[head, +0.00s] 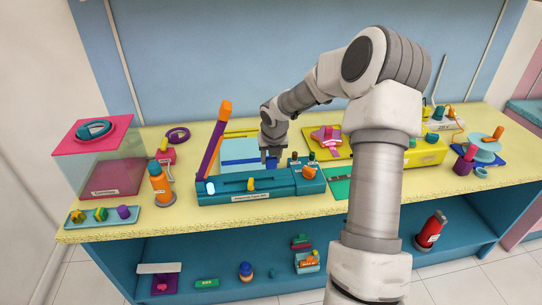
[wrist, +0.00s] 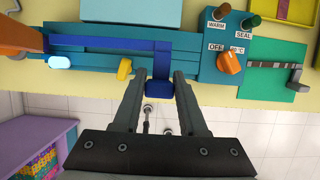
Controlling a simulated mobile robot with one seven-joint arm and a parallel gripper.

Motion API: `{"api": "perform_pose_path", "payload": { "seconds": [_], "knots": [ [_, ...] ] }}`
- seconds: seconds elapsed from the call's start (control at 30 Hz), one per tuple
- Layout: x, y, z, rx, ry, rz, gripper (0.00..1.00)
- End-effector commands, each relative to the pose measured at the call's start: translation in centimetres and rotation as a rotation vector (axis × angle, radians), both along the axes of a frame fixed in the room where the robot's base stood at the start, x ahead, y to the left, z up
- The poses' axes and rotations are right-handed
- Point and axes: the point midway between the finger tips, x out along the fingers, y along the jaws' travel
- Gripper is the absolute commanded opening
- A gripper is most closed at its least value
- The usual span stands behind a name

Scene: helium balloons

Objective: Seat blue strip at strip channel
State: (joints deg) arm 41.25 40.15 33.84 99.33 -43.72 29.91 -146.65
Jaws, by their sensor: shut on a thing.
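The blue strip (wrist: 105,44) is long, dark blue and thin, with a tab (wrist: 158,88) at its right end. My gripper (wrist: 160,76) is shut on that tab; the strip also shows behind my gripper (head: 270,156) in the head view. The strip lies lengthwise over the rear of the teal sealer (head: 290,189), roughly parallel to its long side. The strip channel appears as a long groove (wrist: 90,57) along the sealer body (wrist: 205,72). I cannot tell whether the strip touches the channel or hovers above it.
A raised purple lever with an orange end (head: 225,108) stands at the sealer's left. A yellow knob (wrist: 124,69) and a white knob (wrist: 59,62) sit on the sealer's front. An orange dial (wrist: 229,62) is at right. An orange bottle (head: 160,187) stands left.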

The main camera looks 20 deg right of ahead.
Motion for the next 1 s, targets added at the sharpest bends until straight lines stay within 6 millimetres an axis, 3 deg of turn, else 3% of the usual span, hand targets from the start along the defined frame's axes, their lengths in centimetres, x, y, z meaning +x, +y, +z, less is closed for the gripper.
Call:
{"api": "perform_pose_path", "payload": {
  "seconds": [0.1,0.6,1.0],
  "knots": [
    [-0.1,0.0,-1.7,0.001,0.003,0.000,0.00],
    [-0.1,0.1,-6.3,0.000,0.003,0.001,0.00],
    [-0.1,0.0,-7.3,0.001,0.002,-0.001,0.00]
  ]
}}
